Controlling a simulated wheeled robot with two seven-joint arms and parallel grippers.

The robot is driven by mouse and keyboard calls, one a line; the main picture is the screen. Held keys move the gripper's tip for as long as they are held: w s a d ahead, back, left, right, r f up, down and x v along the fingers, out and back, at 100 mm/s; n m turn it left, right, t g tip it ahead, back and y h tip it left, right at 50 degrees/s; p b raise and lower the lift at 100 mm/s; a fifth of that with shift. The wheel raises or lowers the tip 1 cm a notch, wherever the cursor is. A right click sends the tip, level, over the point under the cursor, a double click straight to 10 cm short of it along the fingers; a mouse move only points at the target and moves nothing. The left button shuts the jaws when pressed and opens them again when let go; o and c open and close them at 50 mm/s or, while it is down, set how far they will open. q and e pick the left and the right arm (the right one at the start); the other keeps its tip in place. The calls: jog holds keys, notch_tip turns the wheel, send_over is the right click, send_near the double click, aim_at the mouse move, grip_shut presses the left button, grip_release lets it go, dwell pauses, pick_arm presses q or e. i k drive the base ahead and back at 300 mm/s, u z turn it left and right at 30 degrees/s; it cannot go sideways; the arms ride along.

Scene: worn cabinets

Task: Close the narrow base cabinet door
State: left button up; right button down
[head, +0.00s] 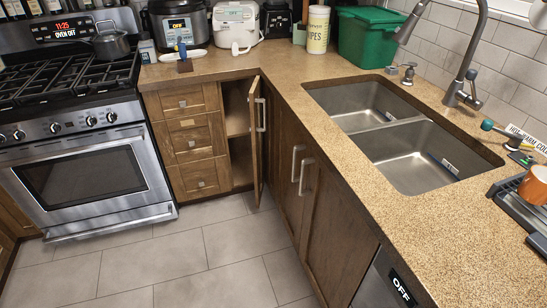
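The narrow base cabinet door (256,140) is brown wood with a pale vertical bar handle (261,115) near its upper part. It stands open at the inner corner of the counter, swung outward and seen nearly edge-on. Behind it the cabinet interior (238,120) shows, with a shelf inside and a dark lower space. The door stands close to the sink-side cabinet fronts, and I cannot tell whether it touches them. Neither of my grippers is in view.
A drawer stack (190,140) and an oven (85,170) stand left of the opening. Sink cabinet doors (300,185) with bar handles and a dishwasher (395,285) line the right. The tiled floor (180,255) in front is clear. The counter (290,80) overhangs above.

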aim_at(255, 100)
jog(key=u, duration=0.6)
jog(key=i, duration=2.25)
jog(key=z, duration=0.75)
